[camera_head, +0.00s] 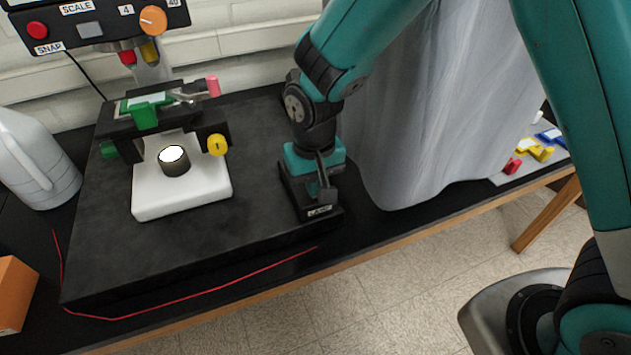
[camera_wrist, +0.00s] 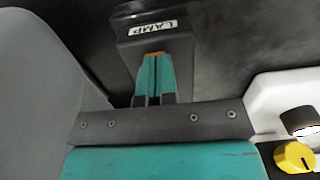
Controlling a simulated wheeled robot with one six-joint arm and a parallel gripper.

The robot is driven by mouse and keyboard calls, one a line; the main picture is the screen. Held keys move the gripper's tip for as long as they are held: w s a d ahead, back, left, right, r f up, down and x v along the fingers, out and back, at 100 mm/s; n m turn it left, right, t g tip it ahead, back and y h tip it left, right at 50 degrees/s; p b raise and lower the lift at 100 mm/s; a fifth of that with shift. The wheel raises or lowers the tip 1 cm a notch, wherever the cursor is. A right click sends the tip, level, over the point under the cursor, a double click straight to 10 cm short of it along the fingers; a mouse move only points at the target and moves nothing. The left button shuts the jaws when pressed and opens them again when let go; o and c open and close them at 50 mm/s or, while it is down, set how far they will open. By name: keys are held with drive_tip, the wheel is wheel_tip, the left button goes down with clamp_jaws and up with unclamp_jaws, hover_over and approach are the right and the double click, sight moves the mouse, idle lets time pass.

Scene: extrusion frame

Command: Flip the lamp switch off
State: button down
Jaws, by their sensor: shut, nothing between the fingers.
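The lamp switch is a black box with a white "LAMP" label (camera_head: 320,210); it also shows in the wrist view (camera_wrist: 152,28). It stands at the right end of the black slab, beside the grey cloth. My gripper (camera_head: 325,191) is right over the box, pointing down. In the wrist view its teal fingers (camera_wrist: 154,65) are shut with nothing between them. A thin orange strip shows at the fingertips, by the label; the fingers hide most of what lies there. I cannot tell whether they touch the switch. The microscope's lamp (camera_head: 174,154) glows white.
The microscope's white base (camera_head: 185,203) stands left of my gripper, with a yellow knob (camera_head: 217,145). The grey cloth (camera_head: 430,110) hangs close on the right. A red wire (camera_head: 215,287) runs along the slab's front. A white jug (camera_head: 35,160) stands far left.

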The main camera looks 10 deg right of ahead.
drive_tip(key=shift+w+f, duration=0.3)
drive_tip(key=shift+f, duration=0.15)
drive_tip(key=shift+w, duration=0.1)
drive_tip(key=shift+w+r+p, duration=0.1)
drive_tip(key=shift+r+p, duration=0.25)
drive_tip(key=shift+p, duration=0.2)
drive_tip(key=r+p, duration=0.3)
drive_tip(key=r, duration=0.1)
drive_tip(key=shift+s+r+p, duration=0.2)
drive_tip(key=shift+p, duration=0.2)
drive_tip(key=shift+r+b, duration=0.35)
drive_tip(key=shift+b, duration=0.1)
wheel_tip(320, 180, up, 9)
drive_tip(key=b, duration=0.2)
